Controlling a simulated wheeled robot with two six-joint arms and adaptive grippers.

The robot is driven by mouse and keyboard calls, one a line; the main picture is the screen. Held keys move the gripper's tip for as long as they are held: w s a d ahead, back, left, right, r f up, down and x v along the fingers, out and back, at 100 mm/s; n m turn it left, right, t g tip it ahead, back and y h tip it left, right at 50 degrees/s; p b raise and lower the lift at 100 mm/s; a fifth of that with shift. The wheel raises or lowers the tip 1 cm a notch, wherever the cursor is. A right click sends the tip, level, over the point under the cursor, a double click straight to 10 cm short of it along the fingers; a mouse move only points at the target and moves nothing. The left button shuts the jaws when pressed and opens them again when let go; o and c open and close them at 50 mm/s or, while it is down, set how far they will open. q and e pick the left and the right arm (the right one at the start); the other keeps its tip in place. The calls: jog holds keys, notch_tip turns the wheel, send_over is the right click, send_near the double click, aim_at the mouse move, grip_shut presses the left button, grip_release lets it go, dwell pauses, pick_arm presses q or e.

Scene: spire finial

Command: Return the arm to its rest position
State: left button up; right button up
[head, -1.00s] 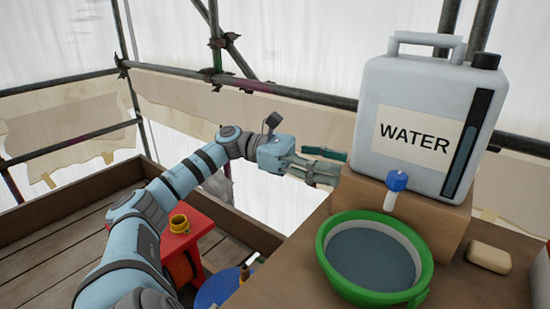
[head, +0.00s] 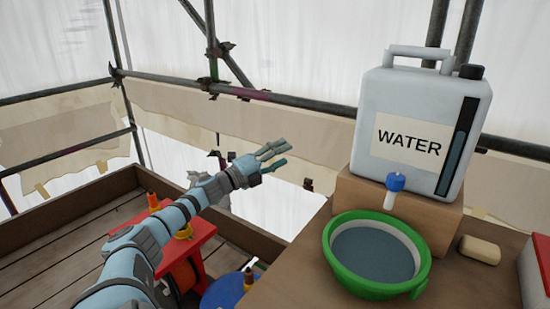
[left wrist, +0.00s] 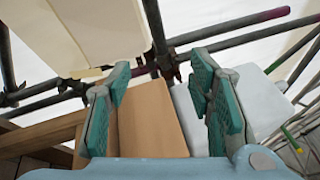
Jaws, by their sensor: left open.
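My left arm comes in from the lower left in the head view. Its gripper (head: 273,155) is raised in the air to the left of the water container, with its fingers spread and nothing between them. In the left wrist view the two teal-padded fingers (left wrist: 160,110) stand apart and empty. Behind them are a brown block and a pale grey surface. My right gripper is in neither view.
A white container marked WATER (head: 412,130) stands on a wooden block (head: 372,197). A green basin of water (head: 335,272), soap (head: 480,250) and a red-and-white box are nearby. A red stand (head: 195,240) is by my arm. Scaffold poles (head: 290,100) run behind.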

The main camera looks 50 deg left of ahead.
pick_arm(q)
jog(key=shift+a+f+n+y, duration=0.4)
jog(key=shift+f+n, duration=0.2)
jog(key=shift+f, duration=0.05)
jog(key=shift+d, duration=0.1)
